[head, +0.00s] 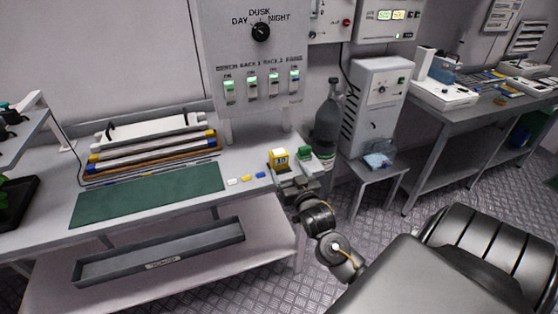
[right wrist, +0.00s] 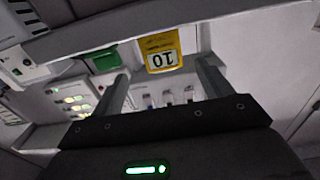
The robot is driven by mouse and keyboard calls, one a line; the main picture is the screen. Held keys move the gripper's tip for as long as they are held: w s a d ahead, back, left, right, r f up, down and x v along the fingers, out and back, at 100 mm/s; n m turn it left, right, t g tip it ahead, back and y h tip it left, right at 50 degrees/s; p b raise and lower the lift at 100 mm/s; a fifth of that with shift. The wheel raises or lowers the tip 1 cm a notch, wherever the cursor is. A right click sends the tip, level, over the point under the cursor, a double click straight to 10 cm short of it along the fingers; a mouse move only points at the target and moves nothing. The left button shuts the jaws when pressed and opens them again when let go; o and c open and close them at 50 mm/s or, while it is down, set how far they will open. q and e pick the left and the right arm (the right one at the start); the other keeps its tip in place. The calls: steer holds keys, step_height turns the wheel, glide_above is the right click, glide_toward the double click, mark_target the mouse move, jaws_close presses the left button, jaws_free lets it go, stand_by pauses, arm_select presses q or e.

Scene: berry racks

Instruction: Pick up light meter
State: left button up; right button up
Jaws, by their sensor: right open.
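The light meter appears to be the small yellow device with a dark display (head: 279,159) at the right end of the bench. In the right wrist view, a yellow face with an upside-down "10" (right wrist: 161,52) shows beyond and between the fingers. My right gripper (head: 295,173) is at the bench's right edge, just in front of the yellow device. In the right wrist view its two fingers (right wrist: 163,82) are spread, with nothing held between them. Whether they touch the device cannot be told. My left gripper is not in view.
A green item (head: 304,153) stands just right of the yellow device. A switch panel (head: 256,60) rises behind. A dark gas cylinder (head: 327,125) stands right of the bench.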

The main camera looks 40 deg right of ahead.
mark_target(282, 160)
steer(key=x, duration=0.5)
steer(key=shift+w+p, duration=0.3)
steer(key=shift+p, duration=0.1)
steer(key=p+x, duration=0.1)
steer(key=x, duration=0.3)
steer(key=shift+w+f, duration=0.15)
steer(key=shift+w, duration=0.15)
steer(key=c, duration=1.1)
